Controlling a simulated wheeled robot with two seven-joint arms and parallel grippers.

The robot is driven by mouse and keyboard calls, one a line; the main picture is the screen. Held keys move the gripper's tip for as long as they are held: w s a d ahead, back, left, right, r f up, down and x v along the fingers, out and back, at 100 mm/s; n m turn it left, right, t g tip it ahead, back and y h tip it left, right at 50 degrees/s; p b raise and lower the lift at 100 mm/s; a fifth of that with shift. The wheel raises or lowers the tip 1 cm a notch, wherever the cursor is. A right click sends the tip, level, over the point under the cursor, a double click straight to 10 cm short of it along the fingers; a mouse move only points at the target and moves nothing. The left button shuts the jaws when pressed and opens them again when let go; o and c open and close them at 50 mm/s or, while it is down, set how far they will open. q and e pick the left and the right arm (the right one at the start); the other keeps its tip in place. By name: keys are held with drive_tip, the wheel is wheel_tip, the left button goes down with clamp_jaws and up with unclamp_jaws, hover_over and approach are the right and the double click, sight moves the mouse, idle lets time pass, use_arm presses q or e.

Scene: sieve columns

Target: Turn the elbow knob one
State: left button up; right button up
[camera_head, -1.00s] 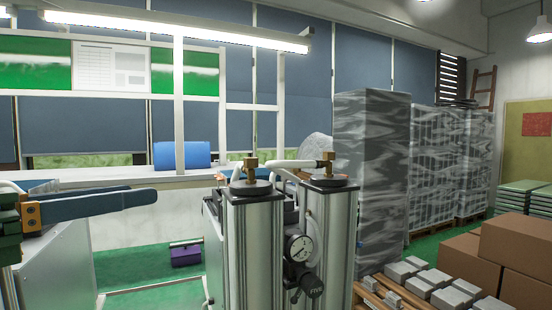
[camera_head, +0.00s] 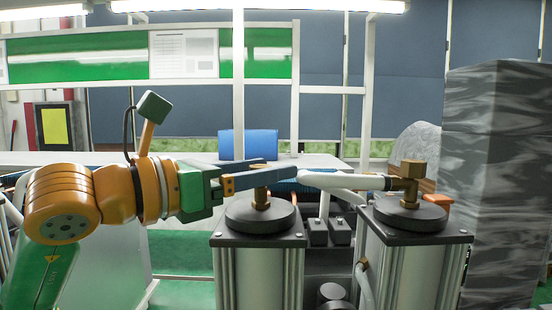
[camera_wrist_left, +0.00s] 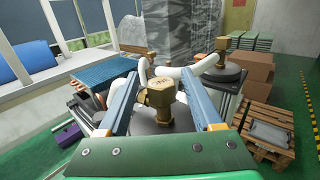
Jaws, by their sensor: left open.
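The brass elbow knob (camera_head: 261,197) stands on the round dark cap (camera_head: 260,215) of the left metal column, with a white hose next to it. My left gripper (camera_head: 285,177) reaches in from the left over this column, its blue fingers hiding the knob's upper part. In the left wrist view the knob (camera_wrist_left: 160,94) sits between the two parted blue fingers (camera_wrist_left: 158,76), which are open; I cannot tell if either touches it. A second brass elbow (camera_head: 409,172) stands on the right column's cap (camera_head: 410,213). My right gripper is not in view.
A white hose (camera_head: 345,181) runs to the right column's elbow. A wrapped stack (camera_head: 500,160) stands at the right. A blue roll (camera_head: 248,144) lies on the bench behind. A pallet (camera_wrist_left: 262,130) and cardboard boxes (camera_wrist_left: 257,70) are at the right in the wrist view.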

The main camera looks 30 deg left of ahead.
use_arm(q)
drive_tip(key=x, duration=0.3)
drive_tip(key=shift+w+d+f, duration=0.1)
drive_tip(key=shift+d+f, duration=0.05)
drive_tip(key=shift+f, duration=0.15)
drive_tip(key=shift+s, duration=0.25)
drive_tip(key=c, duration=0.7)
drive_tip(key=shift+r, duration=0.1)
clamp_jaws()
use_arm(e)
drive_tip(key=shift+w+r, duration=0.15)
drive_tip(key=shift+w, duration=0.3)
